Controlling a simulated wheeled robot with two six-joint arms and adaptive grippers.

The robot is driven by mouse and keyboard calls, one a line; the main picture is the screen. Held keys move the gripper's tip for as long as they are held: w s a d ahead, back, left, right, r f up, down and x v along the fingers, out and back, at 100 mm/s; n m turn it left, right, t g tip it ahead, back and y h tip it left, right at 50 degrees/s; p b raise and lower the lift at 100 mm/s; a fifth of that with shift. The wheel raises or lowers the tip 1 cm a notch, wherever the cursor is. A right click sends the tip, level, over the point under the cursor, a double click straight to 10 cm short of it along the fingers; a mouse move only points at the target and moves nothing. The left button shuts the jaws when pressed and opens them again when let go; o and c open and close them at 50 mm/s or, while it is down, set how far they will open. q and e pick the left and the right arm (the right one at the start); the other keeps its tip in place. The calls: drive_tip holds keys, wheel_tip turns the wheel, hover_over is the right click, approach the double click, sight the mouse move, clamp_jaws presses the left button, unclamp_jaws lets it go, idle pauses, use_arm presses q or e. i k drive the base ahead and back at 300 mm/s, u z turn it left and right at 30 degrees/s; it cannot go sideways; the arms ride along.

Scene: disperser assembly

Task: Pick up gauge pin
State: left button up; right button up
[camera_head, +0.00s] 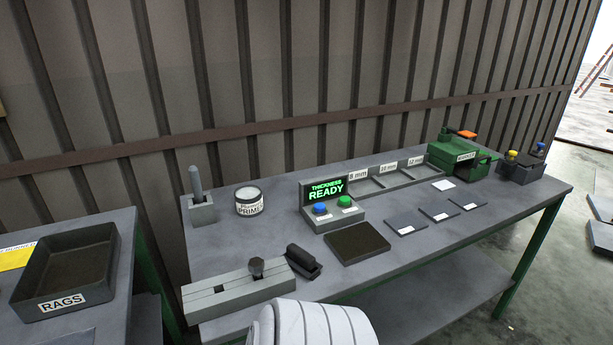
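A grey upright rod (196,181) stands in a small grey block (202,211) at the far left of the workbench; it looks like a pin. A dark cylinder (299,257) lies in a black cradle (311,271) near the front edge. A long grey block (235,291) with a dark knob (257,267) lies at the front left. I cannot tell for certain which of these is the gauge pin. Neither gripper shows; only a white rounded part, probably of my arm, is at the bottom edge.
A primer tin (249,208), a console reading "THICKNESS READY" (329,210) and a dark pad (357,244) stand on the bench. Labelled bins (366,184), flat plates and a green machine (459,160) are to the right. A RAGS tray (66,302) is on the left table.

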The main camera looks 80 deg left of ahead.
sight(255, 266)
drive_tip(key=u, duration=5.55)
